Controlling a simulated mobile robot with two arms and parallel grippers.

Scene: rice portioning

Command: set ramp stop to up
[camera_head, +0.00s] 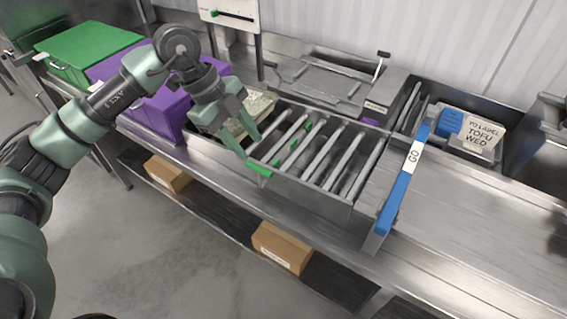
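A ramp of metal rollers (343,157) lies in a steel frame at the middle of the counter. A small green piece (260,169) sits at its near left corner; it may be the ramp stop, but I cannot tell for sure or read its position. My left gripper (252,147) is just above this corner, pointing down toward the green piece. Its two green fingers are apart with nothing seen between them. I cannot tell whether a fingertip touches the green piece. My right gripper is not in view.
A blue bar marked GO (398,193) stands right of the rollers. Purple (160,112) and green (88,52) boxes are at the left. A black-tipped lever (381,66) stands behind. A bin at right holds a card reading TOFU WED (482,135). Cardboard boxes (282,247) lie below.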

